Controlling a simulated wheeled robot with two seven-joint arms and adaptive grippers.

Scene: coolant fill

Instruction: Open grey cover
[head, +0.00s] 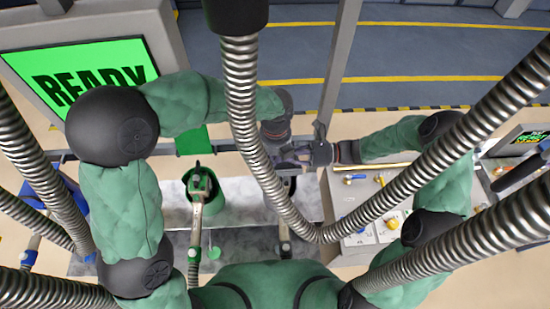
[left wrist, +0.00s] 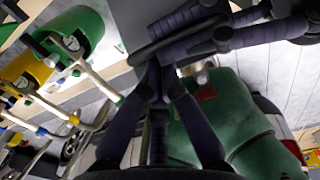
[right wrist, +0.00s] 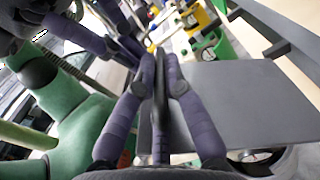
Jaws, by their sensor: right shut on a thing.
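The grey cover (right wrist: 235,105) is a flat grey plate on the right of the right wrist view. Part of a grey panel, perhaps the same cover, shows at the top of the left wrist view. My right gripper (right wrist: 162,65) is shut on a thin dark piece along the plate's left edge; whether it is a handle or the edge itself is unclear. My left gripper (left wrist: 162,68) has its fingertips together, close beside the right gripper. In the head view, my left gripper (head: 284,153) and right gripper (head: 316,153) meet near the centre and hide the cover.
A green container (head: 201,187) stands left of the grippers. A grey console (head: 340,195) with brass fittings stands to the right. A screen (head: 85,75) at the upper left reads READY. A grey upright post (head: 338,70) rises behind the grippers. A yellow container (left wrist: 25,72) shows in the left wrist view.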

